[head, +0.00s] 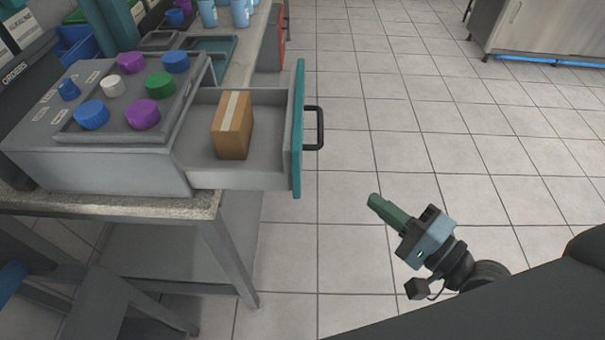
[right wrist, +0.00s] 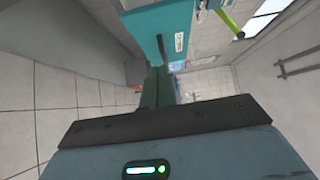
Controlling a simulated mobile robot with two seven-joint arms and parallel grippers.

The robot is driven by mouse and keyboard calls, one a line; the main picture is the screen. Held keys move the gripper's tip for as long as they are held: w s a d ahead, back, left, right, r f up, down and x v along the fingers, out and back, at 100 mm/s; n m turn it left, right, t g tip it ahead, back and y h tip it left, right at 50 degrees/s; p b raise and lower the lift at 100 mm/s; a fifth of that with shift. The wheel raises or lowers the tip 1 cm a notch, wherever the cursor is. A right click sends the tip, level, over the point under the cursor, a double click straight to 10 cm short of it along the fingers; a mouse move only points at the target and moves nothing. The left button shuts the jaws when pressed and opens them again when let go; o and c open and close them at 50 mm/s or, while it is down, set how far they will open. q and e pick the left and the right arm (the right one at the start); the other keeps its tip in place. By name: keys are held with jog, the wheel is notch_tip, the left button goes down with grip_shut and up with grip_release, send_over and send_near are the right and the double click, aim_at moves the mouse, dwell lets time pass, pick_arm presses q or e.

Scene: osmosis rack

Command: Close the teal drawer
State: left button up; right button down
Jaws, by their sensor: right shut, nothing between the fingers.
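The teal drawer (head: 299,130) is pulled out to the right from the grey cabinet on the bench, its teal front facing right with a black handle (head: 315,128). A brown cardboard box (head: 232,126) with a pale tape strip stands inside it. My right gripper (head: 374,201) is shut and empty, in the air over the floor to the lower right of the drawer front, apart from it. Its closed green fingers also show in the right wrist view (right wrist: 157,88), with a teal panel beyond them. My left gripper is not in view.
The grey cabinet (head: 110,165) has several coloured knobs on top and stands on a speckled bench (head: 190,203). Blue cups (head: 240,14) stand farther back. The tiled floor (head: 400,120) right of the drawer is clear. A metal cabinet (head: 545,28) is at the far right.

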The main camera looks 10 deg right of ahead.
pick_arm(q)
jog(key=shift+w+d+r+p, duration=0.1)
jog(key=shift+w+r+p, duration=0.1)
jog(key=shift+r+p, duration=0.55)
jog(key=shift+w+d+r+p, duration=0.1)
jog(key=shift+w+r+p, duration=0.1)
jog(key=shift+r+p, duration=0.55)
pick_arm(e)
jog(key=s+a+x, duration=0.1)
jog(key=a+x, duration=0.1)
jog(key=x, duration=1)
jog(key=shift+w+a, duration=0.15)
jog(key=shift+a, duration=0.15)
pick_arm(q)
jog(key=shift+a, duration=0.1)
pick_arm(e)
jog(key=shift+w, duration=0.1)
